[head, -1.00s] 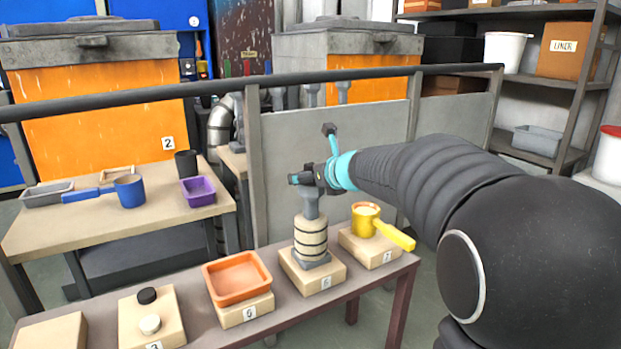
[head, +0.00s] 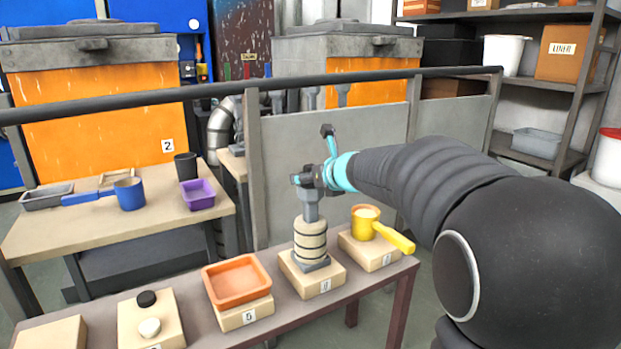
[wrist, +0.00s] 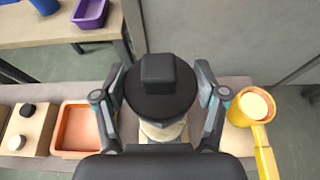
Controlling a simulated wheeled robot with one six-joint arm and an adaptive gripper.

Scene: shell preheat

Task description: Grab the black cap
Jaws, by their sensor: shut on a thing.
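The black cap (wrist: 160,95) is a round dark disc with a square knob on top, seen from above in the wrist view. It is over the cream, dark-banded cylinder (head: 310,240), which stands on a wooden block. My gripper (wrist: 160,76) has one finger on each side of the cap, close against its rim, and is shut on it. In the head view my gripper (head: 311,212) points down at the cylinder's top. I cannot make out the cap there, nor whether it touches the cylinder.
A yellow ladle (head: 366,223) stands close right of the cylinder. An orange tray (head: 237,298) is close left. Farther left, a block (head: 133,321) carries a small black disc (head: 146,299) and a white one (head: 149,327). A railing (head: 300,80) runs behind the bench.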

